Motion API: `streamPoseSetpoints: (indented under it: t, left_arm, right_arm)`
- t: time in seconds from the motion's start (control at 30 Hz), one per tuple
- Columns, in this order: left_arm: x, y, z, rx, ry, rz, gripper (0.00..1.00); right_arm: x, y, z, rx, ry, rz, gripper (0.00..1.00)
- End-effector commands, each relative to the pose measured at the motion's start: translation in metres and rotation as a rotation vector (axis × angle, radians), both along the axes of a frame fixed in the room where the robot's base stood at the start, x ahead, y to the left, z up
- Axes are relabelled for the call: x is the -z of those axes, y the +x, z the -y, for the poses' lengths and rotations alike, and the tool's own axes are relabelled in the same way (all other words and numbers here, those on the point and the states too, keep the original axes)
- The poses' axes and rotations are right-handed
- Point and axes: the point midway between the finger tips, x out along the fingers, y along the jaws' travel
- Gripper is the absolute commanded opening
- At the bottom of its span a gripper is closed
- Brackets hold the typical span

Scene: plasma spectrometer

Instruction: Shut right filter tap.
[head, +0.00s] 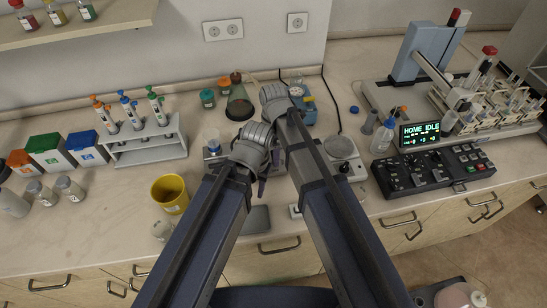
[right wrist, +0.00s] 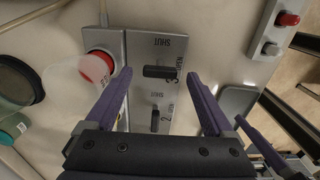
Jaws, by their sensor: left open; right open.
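In the right wrist view a grey filter panel (right wrist: 146,45) carries two black tap handles. The upper tap handle (right wrist: 158,72), by the number 3, lies crosswise in the picture, towards the word OPEN, with SHUT printed above it. The lower tap handle (right wrist: 155,120), by the number 2, stands lengthwise. My right gripper (right wrist: 160,75) is open, its purple fingers either side of the upper handle with gaps. In the head view my arms hide the panel and most of the right gripper. My left gripper (head: 262,184) is open low in the middle of the bench.
A red-topped vessel (right wrist: 98,65) sits against the panel's left side. A small grey box with a red button (right wrist: 288,19) is at the upper right. In the head view a yellow beaker (head: 170,194) stands left of my arms, and a black control box (head: 432,170) stands right.

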Motion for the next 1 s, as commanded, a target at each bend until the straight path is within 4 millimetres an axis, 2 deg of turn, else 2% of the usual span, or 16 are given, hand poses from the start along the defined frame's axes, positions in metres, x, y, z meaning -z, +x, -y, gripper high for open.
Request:
streamPoseSetpoints:
  t: [0.03, 0.1, 0.4, 1.0]
  left_arm:
    - [0.0085, 0.0000, 0.0000, 0.000, 0.000, 0.000, 0.47]
    - [0.0108, 0.0000, 0.0000, 0.000, 0.000, 0.000, 0.47]
    - [0.0100, 0.0000, 0.0001, -0.001, 0.000, 0.000, 0.47]
    - [0.0101, 0.0000, 0.0000, 0.000, 0.000, 0.000, 0.47]
  right_arm:
    - [0.0085, 0.0000, 0.0000, 0.000, 0.000, 0.000, 0.88]
    - [0.0108, 0.0000, 0.0000, 0.000, 0.000, 0.000, 0.88]
    - [0.0100, 0.0000, 0.0000, 0.000, 0.000, 0.000, 0.88]
    - [0.0100, 0.0000, 0.0000, 0.000, 0.000, 0.000, 0.20]
